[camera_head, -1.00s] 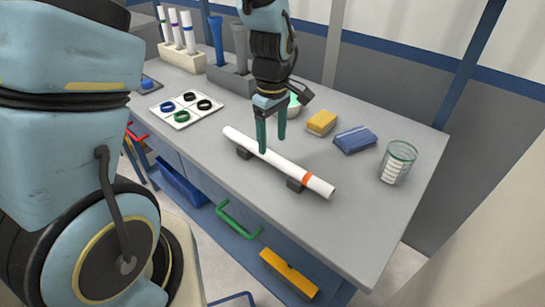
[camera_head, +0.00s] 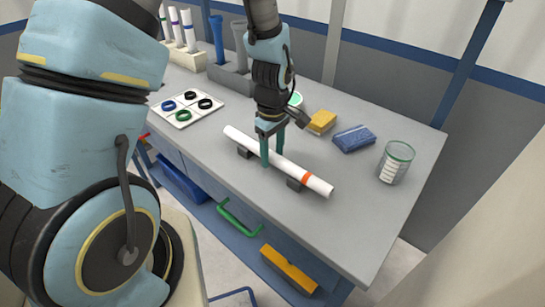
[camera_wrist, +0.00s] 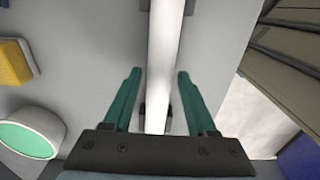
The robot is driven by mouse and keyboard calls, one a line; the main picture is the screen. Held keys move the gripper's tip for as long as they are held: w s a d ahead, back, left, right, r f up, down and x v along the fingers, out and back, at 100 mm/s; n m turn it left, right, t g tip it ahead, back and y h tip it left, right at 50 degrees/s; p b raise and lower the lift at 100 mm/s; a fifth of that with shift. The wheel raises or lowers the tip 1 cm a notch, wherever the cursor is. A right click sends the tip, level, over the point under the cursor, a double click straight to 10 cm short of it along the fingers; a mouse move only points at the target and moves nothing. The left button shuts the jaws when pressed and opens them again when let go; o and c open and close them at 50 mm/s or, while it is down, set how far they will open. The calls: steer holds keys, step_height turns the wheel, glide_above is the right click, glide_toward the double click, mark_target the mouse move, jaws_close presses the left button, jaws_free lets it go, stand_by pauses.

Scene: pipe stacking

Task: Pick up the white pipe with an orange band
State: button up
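The white pipe with an orange band (camera_head: 252,144) lies level across two dark supports on the grey table, its banded end toward the lower right. My gripper (camera_head: 272,160) points down over the middle of the pipe, with one finger on each side of it. In the wrist view the white pipe (camera_wrist: 163,60) runs between the two green fingers of my gripper (camera_wrist: 157,85). Gaps show between the pipe and both fingers there, so the gripper is open. The orange band is outside the wrist view.
A yellow sponge (camera_head: 321,122), a blue block (camera_head: 354,139) and a glass beaker with a green rim (camera_head: 396,162) stand to the right of my gripper. A tray with coloured rings (camera_head: 187,107) and pipe racks (camera_head: 187,56) are at the left. The table's front right is clear.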

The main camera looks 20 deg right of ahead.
jaws_close()
stand_by(0.5)
